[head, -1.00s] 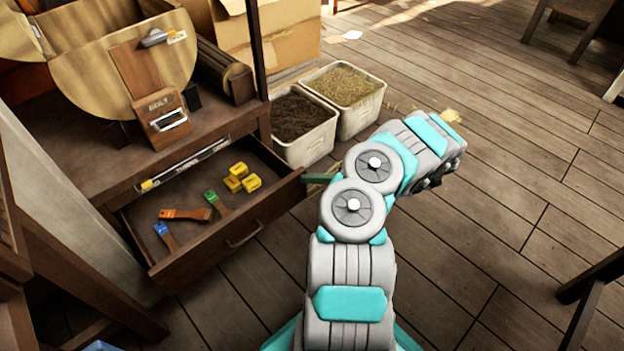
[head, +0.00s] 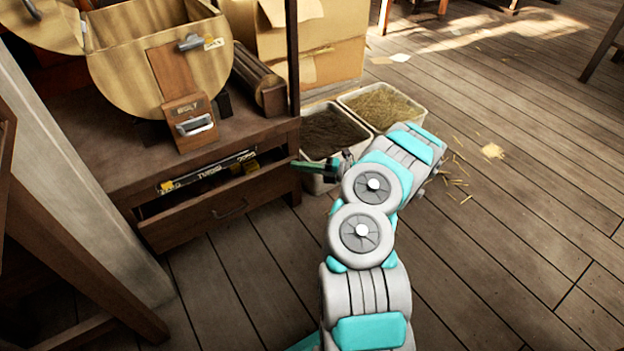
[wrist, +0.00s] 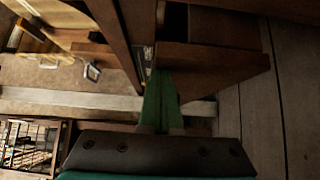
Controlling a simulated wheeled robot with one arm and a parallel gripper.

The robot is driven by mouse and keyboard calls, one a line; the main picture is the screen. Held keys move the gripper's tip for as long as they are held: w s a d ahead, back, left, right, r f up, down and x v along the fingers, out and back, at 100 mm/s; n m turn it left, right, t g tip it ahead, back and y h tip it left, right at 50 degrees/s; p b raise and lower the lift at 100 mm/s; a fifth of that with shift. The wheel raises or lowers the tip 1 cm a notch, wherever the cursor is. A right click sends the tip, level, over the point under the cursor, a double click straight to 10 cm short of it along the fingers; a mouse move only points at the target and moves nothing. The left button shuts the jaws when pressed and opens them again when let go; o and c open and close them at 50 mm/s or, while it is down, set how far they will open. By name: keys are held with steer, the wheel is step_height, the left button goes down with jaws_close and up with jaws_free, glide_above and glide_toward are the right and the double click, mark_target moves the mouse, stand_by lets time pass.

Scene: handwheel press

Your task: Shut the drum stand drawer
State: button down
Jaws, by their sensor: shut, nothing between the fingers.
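The drum stand (head: 110,150) is a dark wooden stand at the left of the head view, with the drum on top. A handle (head: 230,208) sits on the drawer front. My gripper (head: 303,165) has its green fingers together and empty, beside the stand's right front corner. In the wrist view the fingers (wrist: 163,95) point toward the wooden edge of what looks like the drawer (wrist: 215,60). I cannot tell whether they touch it.
Two bins (head: 335,135) (head: 385,108) stand right of the stand, close to my arm. Cardboard boxes (head: 310,45) are behind them. A slanted wooden frame (head: 70,250) stands at the left. The plank floor (head: 500,230) is open at the right, with scattered straw.

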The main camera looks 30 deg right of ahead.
steer(key=shift+w, duration=1.45)
steer(key=shift+s, duration=0.1)
